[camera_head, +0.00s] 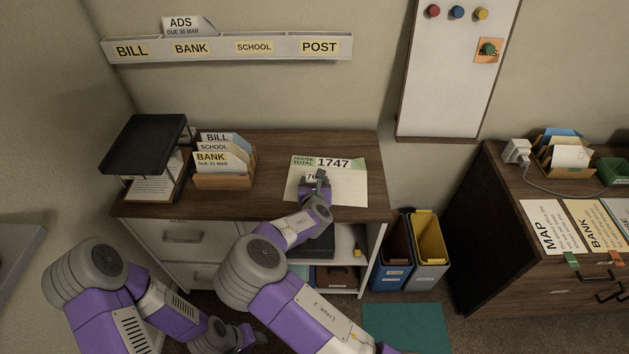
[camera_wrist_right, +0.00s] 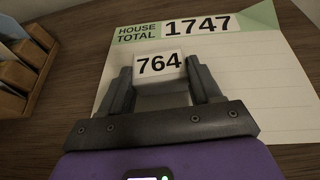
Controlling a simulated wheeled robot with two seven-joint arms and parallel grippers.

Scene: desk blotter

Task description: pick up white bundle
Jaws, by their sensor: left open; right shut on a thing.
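The white bundle (camera_wrist_right: 159,64) is a small block with a label reading 764. In the right wrist view it sits between the two dark fingers of my right gripper (camera_wrist_right: 163,82), which is shut on it. In the head view the bundle (camera_head: 311,177) shows over the paper sheet, partly hidden by my right gripper (camera_head: 318,180). I cannot tell whether it touches the sheet. My left gripper (camera_head: 254,338) is low in front of the desk, at the bottom of the head view, open and away from the bundle.
The sheet (camera_head: 349,188) reads HOUSE TOTAL 1747 and lies on the wooden desk (camera_head: 270,204). A letter sorter (camera_head: 224,181) and a black tray stack (camera_head: 146,145) stand to its left. Blue (camera_head: 392,276) and yellow (camera_head: 430,240) bins stand on the floor to the right.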

